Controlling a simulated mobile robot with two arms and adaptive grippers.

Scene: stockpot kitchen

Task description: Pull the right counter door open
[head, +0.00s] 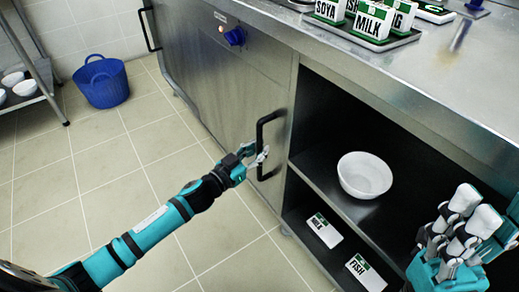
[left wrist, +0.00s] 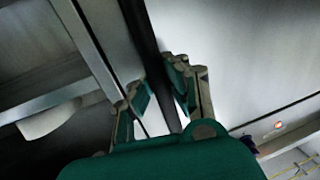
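The right counter door (head: 240,95) is a steel panel that looks closed. Its black vertical handle (head: 261,135) sits near its right edge. My left gripper (head: 262,157) is at the lower half of this handle. In the left wrist view, the black handle (left wrist: 142,35) runs between the two fingertips of my left gripper (left wrist: 162,88). The fingers sit close on both sides and look shut on it. My right gripper (head: 465,225) is at the lower right, in front of the open shelves, apart from the door; its finger gap is unclear.
Open shelves right of the door hold a white bowl (head: 365,174) and, below, cards marked milk (head: 325,230) and fish (head: 366,272). Labelled cartons (head: 372,22) stand on the countertop (head: 440,75). A blue basket (head: 102,82) stands far left. Tiled floor before the door is clear.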

